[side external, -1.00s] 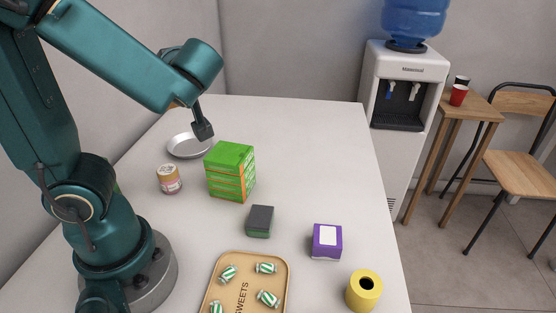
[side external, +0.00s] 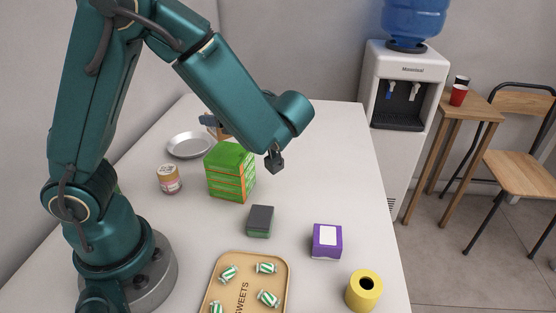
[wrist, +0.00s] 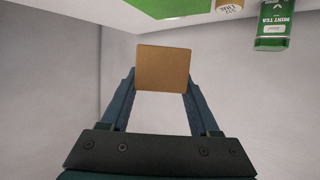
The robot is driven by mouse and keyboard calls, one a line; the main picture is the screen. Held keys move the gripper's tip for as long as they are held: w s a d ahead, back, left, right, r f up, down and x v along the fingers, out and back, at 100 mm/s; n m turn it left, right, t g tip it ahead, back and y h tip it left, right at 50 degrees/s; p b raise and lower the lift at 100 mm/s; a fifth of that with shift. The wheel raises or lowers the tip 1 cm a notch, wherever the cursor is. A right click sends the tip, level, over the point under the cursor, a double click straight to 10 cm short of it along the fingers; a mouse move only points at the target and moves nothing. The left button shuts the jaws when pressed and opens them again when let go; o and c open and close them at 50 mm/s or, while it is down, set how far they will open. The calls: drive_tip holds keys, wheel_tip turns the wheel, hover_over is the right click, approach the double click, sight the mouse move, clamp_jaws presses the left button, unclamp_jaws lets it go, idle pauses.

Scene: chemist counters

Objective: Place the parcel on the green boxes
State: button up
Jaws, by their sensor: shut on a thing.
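The parcel (wrist: 163,68) is a plain brown box, held between the two fingers of my gripper (wrist: 163,88), which is shut on it. In the side view my gripper (side external: 218,128) is small and partly hidden behind my forearm, with a bit of brown showing beside it. The stacked green boxes (side external: 230,172) stand on the counter, nearer the camera than the gripper and below it in the picture. Their green top (wrist: 178,8) shows at the upper edge of the wrist view, apart from the parcel.
A silver dish (side external: 186,146) and a jar (side external: 169,180) stand left of the green boxes. A dark box (side external: 260,220), purple box (side external: 327,241), yellow roll (side external: 363,290) and sweets tray (side external: 283,305) lie nearer. A mint tea tin (wrist: 273,28) shows in the wrist view.

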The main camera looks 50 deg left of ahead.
drive_tip(key=shift+w+d+f, duration=0.15)
drive_tip(key=shift+w+f, duration=0.05)
drive_tip(key=shift+f, duration=1.95)
drive_tip(key=shift+f, duration=0.15)
drive_tip(key=o, duration=1.4)
drive_tip(key=shift+o, duration=0.2)
